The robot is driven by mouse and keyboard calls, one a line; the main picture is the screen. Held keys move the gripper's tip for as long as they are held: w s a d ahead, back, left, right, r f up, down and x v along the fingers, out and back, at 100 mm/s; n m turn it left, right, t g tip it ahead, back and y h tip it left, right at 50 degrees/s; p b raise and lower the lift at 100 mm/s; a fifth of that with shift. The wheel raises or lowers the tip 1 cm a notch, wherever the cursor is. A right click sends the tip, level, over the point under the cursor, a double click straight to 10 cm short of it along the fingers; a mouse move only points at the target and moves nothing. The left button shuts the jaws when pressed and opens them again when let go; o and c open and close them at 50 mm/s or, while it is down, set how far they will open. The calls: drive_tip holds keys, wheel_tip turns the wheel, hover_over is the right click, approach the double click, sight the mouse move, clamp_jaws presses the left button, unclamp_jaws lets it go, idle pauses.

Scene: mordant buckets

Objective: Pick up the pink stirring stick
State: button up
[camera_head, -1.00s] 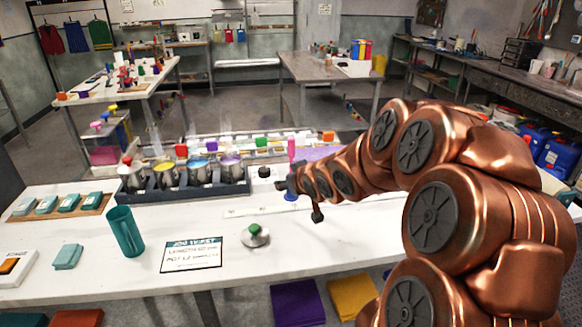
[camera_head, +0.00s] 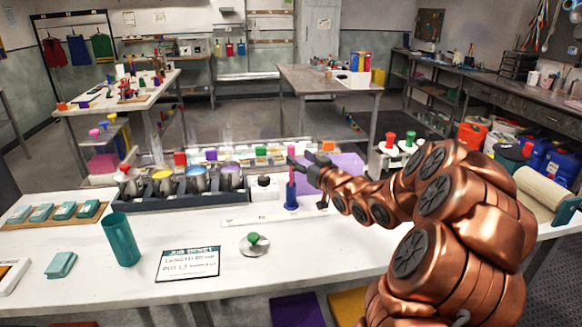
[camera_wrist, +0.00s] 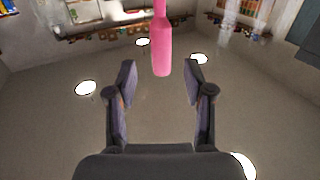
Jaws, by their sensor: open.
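The pink stirring stick (camera_head: 291,186) stands upright in a blue holder (camera_head: 291,204) on the white worktable. My gripper (camera_head: 293,167) is open at the height of the stick's upper part, at the end of my copper arm reaching in from the right. In the wrist view the stick (camera_wrist: 161,45) shows as a pink shaft with a thicker rounded end. That end lies between the two spread fingertips of my gripper (camera_wrist: 161,72) or just beyond them, with a gap on both sides. I see no contact.
A rack of metal pots (camera_head: 195,180) stands left of the stick. A teal cup (camera_head: 122,240), a job ticket card (camera_head: 188,262) and a green-knobbed lid (camera_head: 254,242) are on the front of the table. A purple sheet (camera_head: 335,172) lies behind my gripper.

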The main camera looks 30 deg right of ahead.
sight(293, 154)
drive_tip(key=w+p, duration=0.1)
drive_tip(key=w, duration=0.2)
drive_tip(key=shift+w+a+r+p, duration=0.1)
drive_tip(key=shift+w+p, duration=0.2)
drive_tip(key=shift+w, duration=0.8)
drive_tip(key=shift+c, duration=0.3)
clamp_jaws()
